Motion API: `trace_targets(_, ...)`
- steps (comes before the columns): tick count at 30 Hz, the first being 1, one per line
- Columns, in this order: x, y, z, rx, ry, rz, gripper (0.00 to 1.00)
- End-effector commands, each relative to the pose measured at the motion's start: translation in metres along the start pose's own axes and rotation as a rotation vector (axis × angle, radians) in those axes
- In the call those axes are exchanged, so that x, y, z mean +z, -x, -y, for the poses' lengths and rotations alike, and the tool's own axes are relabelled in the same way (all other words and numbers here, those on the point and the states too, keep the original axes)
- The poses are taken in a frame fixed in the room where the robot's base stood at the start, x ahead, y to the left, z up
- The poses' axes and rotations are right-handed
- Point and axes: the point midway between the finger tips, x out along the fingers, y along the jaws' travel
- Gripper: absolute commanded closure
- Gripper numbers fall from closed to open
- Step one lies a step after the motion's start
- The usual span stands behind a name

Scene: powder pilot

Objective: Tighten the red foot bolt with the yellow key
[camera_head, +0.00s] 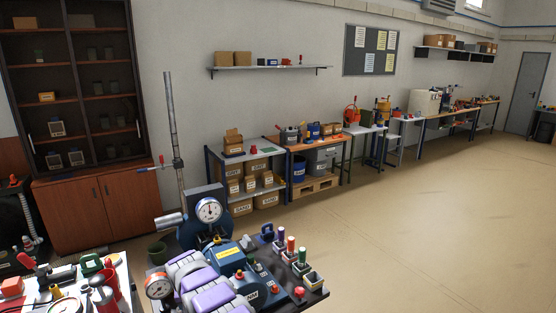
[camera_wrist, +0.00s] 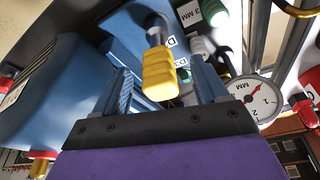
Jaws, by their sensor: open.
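In the wrist view my gripper (camera_wrist: 164,70) is open, with its two ribbed blue-grey fingers apart. A yellow handle (camera_wrist: 160,78) with a metal shaft, likely the yellow key, appears between the fingers, with gaps on both sides. I cannot tell how far beyond the fingertips it is. In the head view, my purple and grey arm partly covers the blue machine (camera_head: 228,255) on the bench. Small red parts show near the bench's front; I cannot tell which is the foot bolt. My gripper cannot be made out clearly there.
Purple, red (camera_head: 291,243) and green (camera_head: 302,255) handled items stand at the bench's right side. A dial gauge (camera_head: 209,210) stands behind the machine and also shows in the wrist view (camera_wrist: 252,99). A white table (camera_head: 120,272) is at left. Open floor (camera_head: 430,230) lies to the right.

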Motion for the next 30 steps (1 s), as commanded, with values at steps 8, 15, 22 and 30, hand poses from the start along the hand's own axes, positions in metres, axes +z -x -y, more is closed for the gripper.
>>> trace_targets(8,-0.001,0.052,0.0,-0.001,-0.002,-0.001,0.27)
trace_targets(15,0.0,0.101,0.0,0.003,0.0,0.003,0.27)
trace_targets(22,-0.001,0.139,0.001,0.001,0.0,0.001,0.27)
trace_targets(30,0.0,0.159,-0.01,0.009,-0.006,0.006,0.27)
